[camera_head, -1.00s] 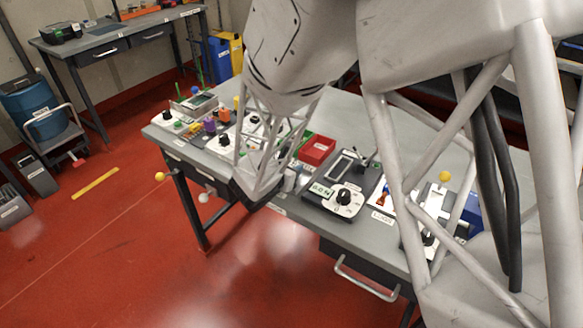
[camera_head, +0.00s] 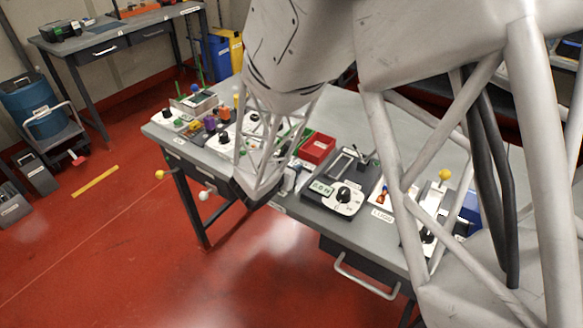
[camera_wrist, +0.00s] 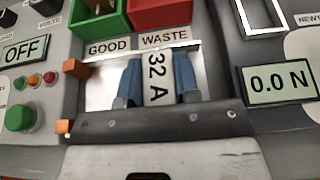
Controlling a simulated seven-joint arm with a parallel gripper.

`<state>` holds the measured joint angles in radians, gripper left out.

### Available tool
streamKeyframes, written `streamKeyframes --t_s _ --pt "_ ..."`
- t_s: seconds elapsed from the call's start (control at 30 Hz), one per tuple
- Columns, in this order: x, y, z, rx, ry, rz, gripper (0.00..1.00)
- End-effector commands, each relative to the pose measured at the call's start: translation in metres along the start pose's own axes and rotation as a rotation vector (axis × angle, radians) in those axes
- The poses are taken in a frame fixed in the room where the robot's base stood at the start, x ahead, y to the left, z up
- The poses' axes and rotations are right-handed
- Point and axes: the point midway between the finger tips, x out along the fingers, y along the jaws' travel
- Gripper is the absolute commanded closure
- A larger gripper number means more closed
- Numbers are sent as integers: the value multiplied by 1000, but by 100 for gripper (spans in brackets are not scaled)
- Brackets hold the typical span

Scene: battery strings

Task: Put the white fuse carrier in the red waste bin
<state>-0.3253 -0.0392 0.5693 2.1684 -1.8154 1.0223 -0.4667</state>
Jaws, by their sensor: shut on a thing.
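The white fuse carrier (camera_wrist: 157,88), marked "32 A", is between the two blue fingers of my gripper (camera_wrist: 158,70) in the wrist view. The gripper is shut on it. The red waste bin (camera_wrist: 160,12) is at the top of the wrist view, beyond the fingertips and behind a "WASTE" label. In the head view the red bin (camera_head: 317,149) stands on the bench, to the right of my wrist. My arm hides most of the gripper there, so I cannot tell the carrier's height above the bench.
A green bin (camera_wrist: 98,18) labelled "GOOD" adjoins the red bin on its left. A force meter reading "0.0 N" (camera_wrist: 279,84) is to the right. A panel with an "OFF" display (camera_wrist: 24,50) and a green button (camera_wrist: 19,118) is to the left.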

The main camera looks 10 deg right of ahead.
Motion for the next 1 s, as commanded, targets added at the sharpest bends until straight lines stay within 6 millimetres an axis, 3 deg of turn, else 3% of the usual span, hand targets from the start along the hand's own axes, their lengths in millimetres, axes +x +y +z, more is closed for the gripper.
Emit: streamKeyframes --t_s 0.37,0.4,0.57,1.0 --pt "0 0 0 0 0 0 97" --pt "0 0 0 0 0 0 64" --pt "0 0 0 0 0 0 41" --pt "-3 0 0 0 0 0 41"
